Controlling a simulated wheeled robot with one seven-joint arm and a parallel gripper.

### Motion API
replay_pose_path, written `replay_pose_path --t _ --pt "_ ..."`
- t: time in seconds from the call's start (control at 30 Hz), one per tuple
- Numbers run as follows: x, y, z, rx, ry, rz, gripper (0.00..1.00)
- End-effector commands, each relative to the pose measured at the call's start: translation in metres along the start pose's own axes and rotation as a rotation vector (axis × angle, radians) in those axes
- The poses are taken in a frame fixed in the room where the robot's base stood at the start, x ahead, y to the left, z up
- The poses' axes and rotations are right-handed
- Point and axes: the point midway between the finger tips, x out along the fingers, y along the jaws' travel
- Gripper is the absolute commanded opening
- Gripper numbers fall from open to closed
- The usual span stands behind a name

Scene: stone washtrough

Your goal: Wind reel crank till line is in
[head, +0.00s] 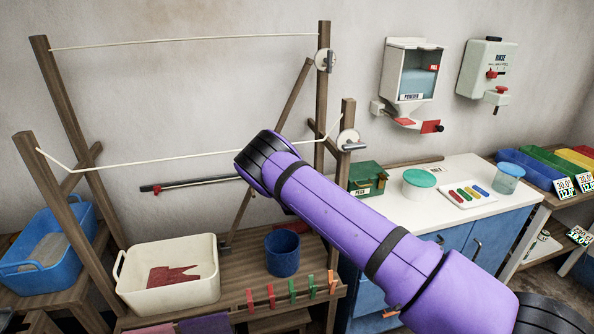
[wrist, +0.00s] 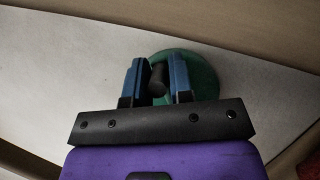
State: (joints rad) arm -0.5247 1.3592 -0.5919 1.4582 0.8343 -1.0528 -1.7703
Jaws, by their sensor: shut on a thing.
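In the head view, a back line (head: 185,41) runs almost level from a left post to a reel (head: 325,61) on a tall post. A front line (head: 160,162) dips near its left post, passes behind my arm and reaches a second reel (head: 348,140) with a small crank grip. My gripper is hidden by my arm there. In the wrist view my gripper (wrist: 157,78) has its two blue fingers closed on a dark cylindrical knob (wrist: 158,76). The knob stands in front of a round green disc (wrist: 204,73). I cannot tell which reel, if any, this disc belongs to.
A cream tub (head: 150,290) with red cloth and a blue pot (head: 282,252) stand on the wooden bench, with several pegs along its front. A white counter (head: 470,225) holds a lidded tub (head: 418,190) at right. Dispensers hang on the wall.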

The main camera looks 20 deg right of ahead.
Motion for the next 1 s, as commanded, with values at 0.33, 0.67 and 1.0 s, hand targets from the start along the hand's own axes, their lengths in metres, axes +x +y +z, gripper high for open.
replay_pose_path --t 0.33,0.67,1.0 --pt "0.001 -0.015 0.0 0.302 0.001 -0.123 0.0" --pt "0.0 -0.027 -0.003 0.537 0.002 -0.219 0.0" --pt "-0.001 -0.033 -0.006 0.66 0.003 -0.269 0.0"
